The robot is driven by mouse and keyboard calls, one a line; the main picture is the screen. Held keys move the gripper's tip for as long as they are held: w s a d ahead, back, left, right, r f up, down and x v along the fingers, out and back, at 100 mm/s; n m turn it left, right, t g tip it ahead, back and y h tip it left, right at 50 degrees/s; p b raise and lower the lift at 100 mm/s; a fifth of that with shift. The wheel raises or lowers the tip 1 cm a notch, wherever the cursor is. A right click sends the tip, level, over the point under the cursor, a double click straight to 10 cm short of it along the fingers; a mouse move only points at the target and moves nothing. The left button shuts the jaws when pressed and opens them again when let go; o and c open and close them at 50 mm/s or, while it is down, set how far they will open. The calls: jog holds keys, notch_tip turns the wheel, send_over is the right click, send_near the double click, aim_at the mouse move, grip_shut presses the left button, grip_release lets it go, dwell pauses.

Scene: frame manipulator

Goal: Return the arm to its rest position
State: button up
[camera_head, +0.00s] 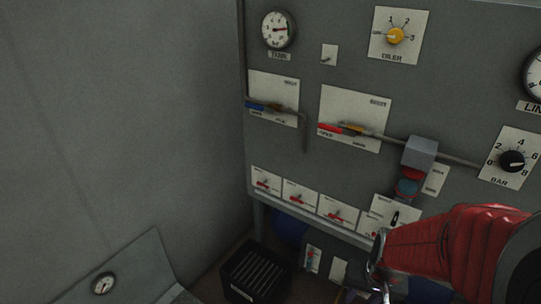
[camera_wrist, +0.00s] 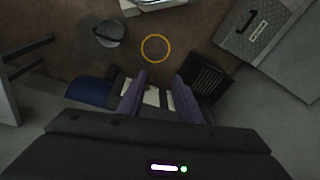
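My red arm (camera_head: 440,245) reaches in from the lower right of the head view, in front of the lower right of the control panel. Its gripper end is mostly cut off at the bottom edge there. In the wrist view my gripper (camera_wrist: 160,76) shows two purple fingers, spread apart with nothing held between them. White plates and part of a dark blue thing show behind and beside the fingers. The rest position itself is not marked in these frames.
The grey panel (camera_head: 330,55) carries gauges, knobs, levers and a pipe. A black slatted crate (camera_head: 256,272) stands below it; it also shows in the wrist view (camera_wrist: 207,76). A yellow ring (camera_wrist: 155,48) lies on the brown floor. A grey handled case (camera_wrist: 262,38) is at upper right.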

jog(key=s+a+r+n+t, duration=0.2)
jog(key=s+a+r, duration=0.1)
jog(key=r, duration=0.7)
jog(key=s+a+r+n+t, duration=0.1)
jog(key=s+a+r, duration=0.2)
jog(key=r, duration=0.8)
jog(key=shift+a+n+t, duration=0.4)
jog(key=shift+d, duration=0.15)
